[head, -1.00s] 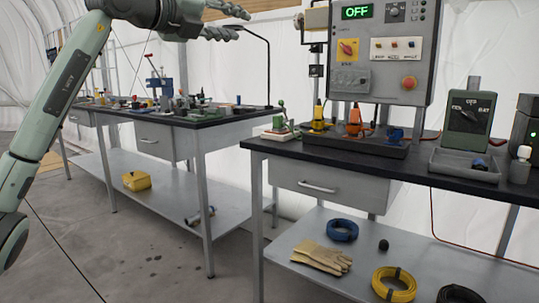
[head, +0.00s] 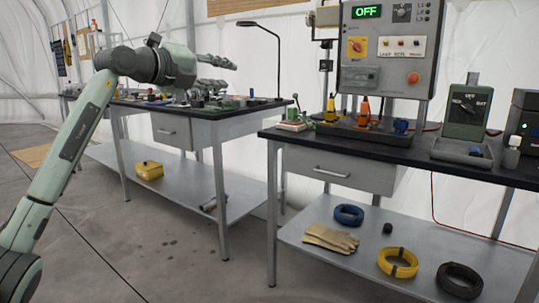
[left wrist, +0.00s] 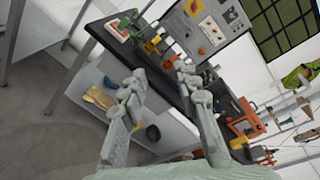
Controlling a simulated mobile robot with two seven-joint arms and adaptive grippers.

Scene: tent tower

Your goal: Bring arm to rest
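My left arm (head: 73,143) comes in from the left of the head view, bent at a raised joint. My left gripper (head: 228,73) points right, in front of the left workbench's back part in the picture. In the left wrist view its two grey-green fingers (left wrist: 160,87) are spread apart with a gap between them. Nothing is held between them. My right arm and right gripper do not show in either view.
A right workbench (head: 425,155) carries a control panel (head: 385,50) reading OFF. A left workbench (head: 209,113) holds small tools. Gloves (head: 331,238), cable coils (head: 398,262) and a yellow box (head: 149,170) lie on lower shelves. The floor (head: 160,255) in front is clear.

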